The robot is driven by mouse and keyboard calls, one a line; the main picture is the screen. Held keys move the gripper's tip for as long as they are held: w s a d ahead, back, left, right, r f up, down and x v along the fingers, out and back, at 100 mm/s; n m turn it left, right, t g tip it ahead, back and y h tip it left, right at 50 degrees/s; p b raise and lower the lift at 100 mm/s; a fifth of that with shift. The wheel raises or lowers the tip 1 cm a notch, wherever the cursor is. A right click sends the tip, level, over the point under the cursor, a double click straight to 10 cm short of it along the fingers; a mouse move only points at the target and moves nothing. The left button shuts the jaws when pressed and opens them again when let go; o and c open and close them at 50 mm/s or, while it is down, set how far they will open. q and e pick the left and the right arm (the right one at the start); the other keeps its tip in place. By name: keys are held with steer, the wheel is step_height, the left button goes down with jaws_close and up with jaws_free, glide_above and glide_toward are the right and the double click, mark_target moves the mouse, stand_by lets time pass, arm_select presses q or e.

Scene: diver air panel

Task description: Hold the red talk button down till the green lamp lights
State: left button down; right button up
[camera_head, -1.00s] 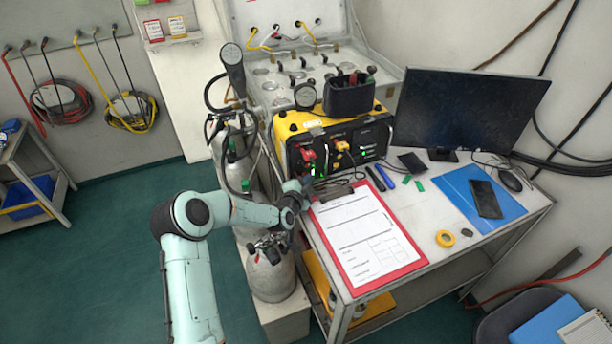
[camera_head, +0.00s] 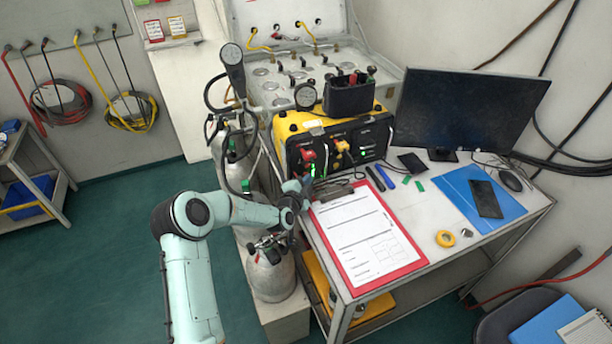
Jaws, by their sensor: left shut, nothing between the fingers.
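The yellow-cased unit with a black front (camera_head: 350,125) stands at the back of the desk. A red fitting (camera_head: 306,154) and a yellow one (camera_head: 342,146) stick out of its front. Small green glows show low on the left of the front, near my gripper, and farther right (camera_head: 362,152). I cannot tell which of these is the lamp. My left gripper (camera_head: 306,183) is shut and empty, at the lower left of the front, just above the clipboard's top. Its fingertips are small and partly dark, so contact with the red talk button cannot be made out. My right gripper is not in view.
A red clipboard (camera_head: 415,262) with a form lies at the desk's front left. Pens (camera_head: 380,178), a monitor (camera_head: 470,110), a blue folder (camera_head: 486,215) and yellow tape (camera_head: 446,238) are also on the desk. Gas cylinders (camera_head: 270,275) stand left of it, by my arm.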

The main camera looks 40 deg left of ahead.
mark_target(315, 203)
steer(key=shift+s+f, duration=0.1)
arm_select(q)
steer(key=shift+s+d+f+b, duration=0.1)
steer(key=shift+s+d+b, duration=0.1)
steer(key=shift+d+b, duration=0.2)
steer(key=shift+s+d, duration=0.25)
steer(key=shift+d, duration=0.05)
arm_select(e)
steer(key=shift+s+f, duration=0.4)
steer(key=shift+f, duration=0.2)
arm_select(q)
steer(key=shift+w, duration=0.1)
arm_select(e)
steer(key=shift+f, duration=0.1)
arm_select(q)
steer(key=shift+d+b, duration=0.35)
steer(key=shift+b, duration=0.05)
steer(key=shift+s+d+b, duration=0.5)
steer(key=shift+s+d, duration=0.1)
steer(key=shift+d, duration=0.35)
steer(key=shift+s+d+b, duration=0.5)
steer(key=shift+s+d, duration=0.1)
steer(key=shift+d, duration=0.3)
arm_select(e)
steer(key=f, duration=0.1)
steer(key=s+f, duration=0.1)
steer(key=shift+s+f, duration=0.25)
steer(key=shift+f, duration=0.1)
